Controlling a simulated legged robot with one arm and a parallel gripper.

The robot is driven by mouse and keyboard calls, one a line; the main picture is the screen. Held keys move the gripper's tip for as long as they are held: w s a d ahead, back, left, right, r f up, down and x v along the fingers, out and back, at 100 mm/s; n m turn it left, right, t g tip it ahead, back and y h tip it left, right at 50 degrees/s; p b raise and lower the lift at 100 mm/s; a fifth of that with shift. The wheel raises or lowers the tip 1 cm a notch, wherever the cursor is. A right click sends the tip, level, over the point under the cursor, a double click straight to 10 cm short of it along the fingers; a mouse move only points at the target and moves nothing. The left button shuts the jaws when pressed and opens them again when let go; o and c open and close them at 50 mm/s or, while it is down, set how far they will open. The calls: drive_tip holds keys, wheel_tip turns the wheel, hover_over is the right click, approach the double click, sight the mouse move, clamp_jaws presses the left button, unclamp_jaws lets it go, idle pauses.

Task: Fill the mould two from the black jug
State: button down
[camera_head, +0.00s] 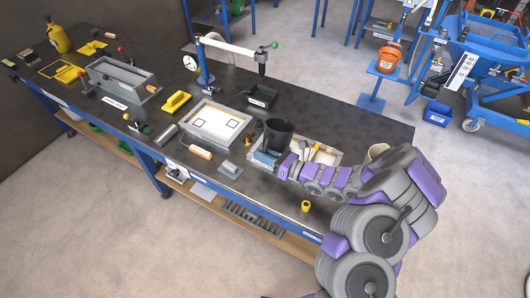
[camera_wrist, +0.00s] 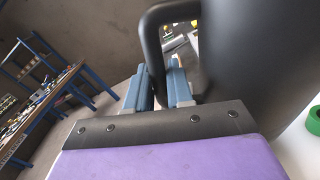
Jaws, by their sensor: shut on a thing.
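The black jug (camera_head: 277,136) is near the middle of the bench, roughly upright, with its open top showing. My gripper (camera_head: 266,158) is at its near side. In the wrist view, the blue fingers of my gripper (camera_wrist: 158,90) are shut on the handle of the black jug (camera_wrist: 255,60). I cannot tell whether the jug touches the bench. A grey rectangular mould (camera_head: 122,82) with a white label stands at the far left. A pale tray with two dark square outlines (camera_head: 215,122) lies left of the jug. The labels are too small to read, so I cannot tell which is mould two.
A tray of tools (camera_head: 318,150) lies right beside the jug. A blue post with a white lever (camera_head: 205,65) stands behind the pale tray. The back right bench top is clear.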

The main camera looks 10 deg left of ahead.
sight(272, 138)
drive_tip(key=shift+s+r+m+p, duration=0.2)
drive_tip(key=shift+r+m+p, duration=0.5)
drive_tip(key=shift+r+p, duration=0.3)
drive_tip(key=r+m+p, duration=0.1)
drive_tip(key=p, duration=0.1)
drive_tip(key=r+m+p, duration=0.1)
drive_tip(key=m, duration=0.1)
drive_tip(key=shift+w+r+p, duration=0.2)
drive_tip(key=shift+w+p, duration=0.05)
drive_tip(key=shift+p, duration=0.15)
drive_tip(key=shift+m, duration=0.3)
drive_tip(key=shift+w+d, duration=0.1)
drive_tip(key=shift+w+d+r+m+p, duration=0.1)
drive_tip(key=shift+w+r+m+p, duration=0.1)
drive_tip(key=shift+r+m+p, duration=0.3)
drive_tip(key=shift+w+d+m, duration=0.1)
drive_tip(key=shift+w+m, duration=0.15)
drive_tip(key=shift+m, duration=0.35)
drive_tip(key=shift+w+d+m+p, duration=0.25)
drive_tip(key=shift+w+m, duration=0.25)
drive_tip(key=shift+m, duration=0.15)
drive_tip(key=shift+w+d+m+p, duration=0.1)
drive_tip(key=shift+w+m+p, duration=0.1)
drive_tip(key=shift+w+m, duration=0.35)
idle(3.5)
